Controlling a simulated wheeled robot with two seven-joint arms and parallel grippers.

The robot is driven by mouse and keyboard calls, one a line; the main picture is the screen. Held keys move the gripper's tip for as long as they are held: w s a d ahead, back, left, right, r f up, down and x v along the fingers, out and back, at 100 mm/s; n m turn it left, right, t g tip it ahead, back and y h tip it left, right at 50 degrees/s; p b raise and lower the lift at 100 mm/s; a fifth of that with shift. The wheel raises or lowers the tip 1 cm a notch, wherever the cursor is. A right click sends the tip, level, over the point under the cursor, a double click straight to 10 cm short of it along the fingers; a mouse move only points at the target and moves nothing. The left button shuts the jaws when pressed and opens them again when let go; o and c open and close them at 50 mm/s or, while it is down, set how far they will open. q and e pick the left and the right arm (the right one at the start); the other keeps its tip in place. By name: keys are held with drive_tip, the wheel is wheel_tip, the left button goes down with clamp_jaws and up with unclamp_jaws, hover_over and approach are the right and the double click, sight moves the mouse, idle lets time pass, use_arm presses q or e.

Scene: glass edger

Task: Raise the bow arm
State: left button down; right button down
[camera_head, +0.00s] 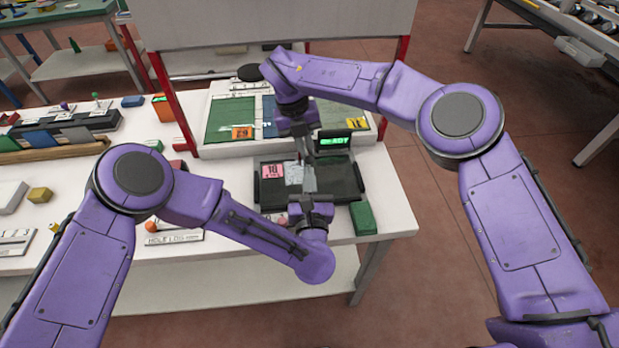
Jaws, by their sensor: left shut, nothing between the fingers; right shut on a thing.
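My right gripper (303,155) points down over a dark tray-like device (343,183) near the front right of the white table. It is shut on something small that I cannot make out. My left gripper (308,180) reaches over the same device from its near side, fingers pointing away from me. It is shut and empty, close to the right gripper's tips. A pale grey piece (294,173) and a pink tag (271,172) marked 18 show on the device. A green-lit display (334,142) stands behind it. I cannot pick out the bow arm with certainty.
A green block (362,218) stands at the device's right front. A white frame with green panels (232,120) and orange and yellow tags lies behind, below a large white board (270,22) on red posts. Small items crowd the table's left.

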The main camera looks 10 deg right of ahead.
drive_tip(key=shift+w+d, duration=0.1)
use_arm(q)
drive_tip(key=shift+w+r, duration=0.35)
drive_tip(key=shift+r, duration=0.2)
drive_tip(key=shift+w+r, duration=0.15)
drive_tip(key=shift+r, duration=0.15)
use_arm(e)
drive_tip(key=shift+f, duration=0.1)
drive_tip(key=c, duration=1)
unclamp_jaws()
use_arm(q)
drive_tip(key=shift+w+d+f, duration=0.1)
drive_tip(key=shift+f, duration=0.05)
use_arm(e)
drive_tip(key=shift+o, duration=0.2)
